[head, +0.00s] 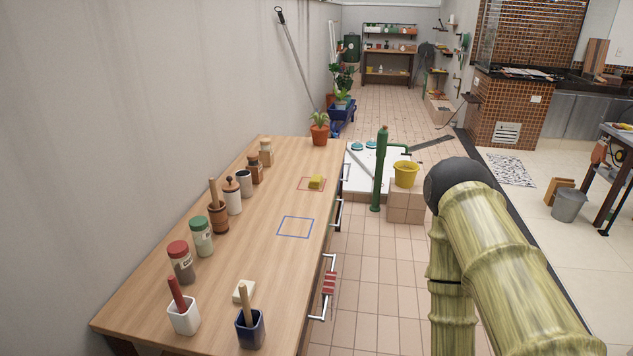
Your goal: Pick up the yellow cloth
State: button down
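A small yellow folded thing, which looks like the yellow cloth (316,181), lies on the wooden counter (240,266) inside a red square outline towards its far right edge. It is too small to make out its folds. My arm, with a green bamboo-like surface and a dark rounded joint, fills the lower right, to the right of the counter and apart from the cloth. My gripper is not in view.
Several jars and a mortar (219,217) line the counter's wall side. A blue square outline (295,227) is empty. A pale block (243,291) and a blue cup (250,328) stand near. A red striped cloth (329,283) hangs on a handle. A green pump (380,170) stands beyond.

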aim_at(315, 181)
jog(key=z, duration=0.2)
jog(key=k, duration=0.3)
jog(key=z, duration=1.05)
jog(key=k, duration=1.05)
jog(key=z, duration=0.7)
jog(key=i, duration=1.35)
jog(key=u, duration=0.35)
jog(key=i, duration=2.1)
jog(key=u, duration=0.85)
jog(key=i, duration=1.5)
jog(key=u, duration=1.95)
jog(key=i, duration=1)
jog(key=u, duration=0.8)
